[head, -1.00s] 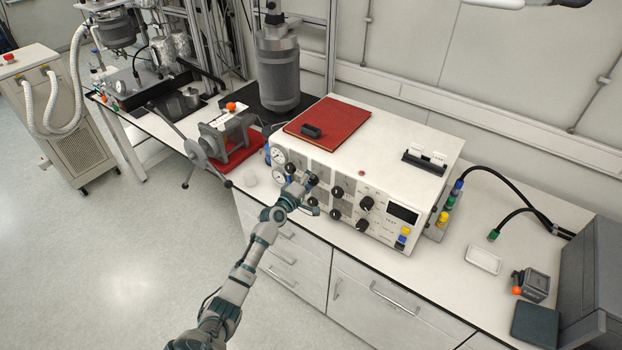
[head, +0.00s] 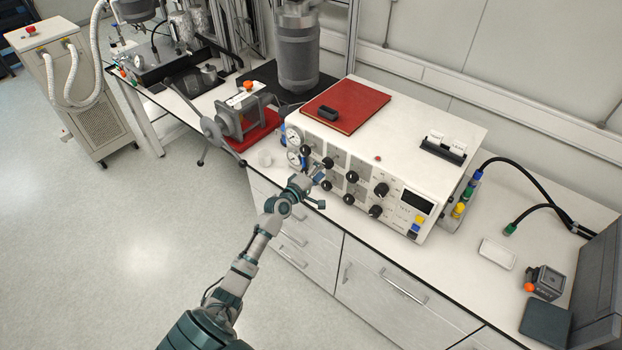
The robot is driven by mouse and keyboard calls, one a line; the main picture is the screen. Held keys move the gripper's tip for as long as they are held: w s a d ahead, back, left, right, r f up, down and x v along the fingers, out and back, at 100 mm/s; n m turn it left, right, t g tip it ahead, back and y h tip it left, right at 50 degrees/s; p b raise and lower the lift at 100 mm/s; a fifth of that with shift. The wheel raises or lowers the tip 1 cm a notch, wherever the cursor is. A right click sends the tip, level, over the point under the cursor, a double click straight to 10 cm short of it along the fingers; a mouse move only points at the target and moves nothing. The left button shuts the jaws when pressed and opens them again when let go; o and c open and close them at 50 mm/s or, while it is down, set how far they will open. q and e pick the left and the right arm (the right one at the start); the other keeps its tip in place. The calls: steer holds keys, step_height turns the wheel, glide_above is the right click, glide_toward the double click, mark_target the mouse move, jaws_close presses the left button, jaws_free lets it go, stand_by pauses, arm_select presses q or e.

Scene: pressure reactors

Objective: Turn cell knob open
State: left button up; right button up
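The white control unit (head: 425,165) stands on the bench, with a front panel of several black knobs. The upper row includes knobs at its left (head: 305,150), middle (head: 352,177) and right (head: 381,189). The labels are too small to read, so I cannot tell which knob is the cell knob. My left gripper (head: 318,190) is in front of the panel's left part, by the lower-left knob (head: 325,184). Its fingers look spread apart, and I see nothing held. Contact with a knob cannot be told. My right gripper is not in view.
Two gauges (head: 293,146) sit at the panel's left end. A clamp device on a red base (head: 255,136) stands left of the unit. A red book (head: 345,105) lies on top. Cables and a white tray (head: 497,254) are at right. Bench drawers (head: 390,295) are below.

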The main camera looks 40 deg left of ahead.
arm_select(q)
steer(key=s, duration=0.8)
steer(key=shift+a, duration=0.3)
steer(key=shift+w, duration=0.1)
